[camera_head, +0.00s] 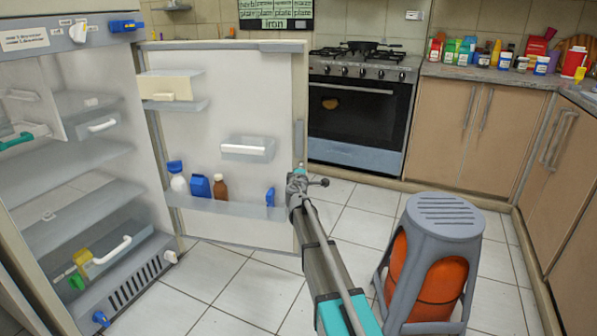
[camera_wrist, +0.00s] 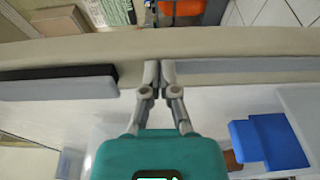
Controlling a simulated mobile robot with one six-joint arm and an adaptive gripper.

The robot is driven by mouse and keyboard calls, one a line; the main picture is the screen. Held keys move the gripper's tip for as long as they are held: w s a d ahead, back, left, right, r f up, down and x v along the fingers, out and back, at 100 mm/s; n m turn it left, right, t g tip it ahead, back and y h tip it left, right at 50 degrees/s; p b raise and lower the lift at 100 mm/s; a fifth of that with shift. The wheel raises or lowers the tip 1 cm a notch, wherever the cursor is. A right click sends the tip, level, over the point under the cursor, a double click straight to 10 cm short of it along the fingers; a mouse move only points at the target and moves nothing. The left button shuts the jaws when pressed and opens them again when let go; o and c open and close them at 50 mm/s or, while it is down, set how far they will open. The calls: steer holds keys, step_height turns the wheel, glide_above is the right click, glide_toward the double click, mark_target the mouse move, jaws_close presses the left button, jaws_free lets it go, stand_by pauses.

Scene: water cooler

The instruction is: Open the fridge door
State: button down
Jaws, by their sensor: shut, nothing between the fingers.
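The fridge door (camera_head: 232,95) stands wide open, swung out to the right of the fridge body (camera_head: 75,180). Its inner side with shelves faces the head camera. A grey strip (camera_wrist: 60,82), perhaps the handle, lies left of the fingers. Whether the fingertips touch the door is unclear.
A grey stool (camera_head: 445,215) with an orange gas cylinder (camera_head: 425,270) stands right of my arm. A stove with oven (camera_head: 355,105) is behind. Wooden cabinets (camera_head: 475,130) line the right side. Tiled floor (camera_head: 225,290) in front of the fridge is clear.

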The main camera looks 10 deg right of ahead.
steer(key=shift+a, duration=0.15)
steer(key=s+d, duration=0.2)
steer(key=s, duration=1.1)
stand_by(0.6)
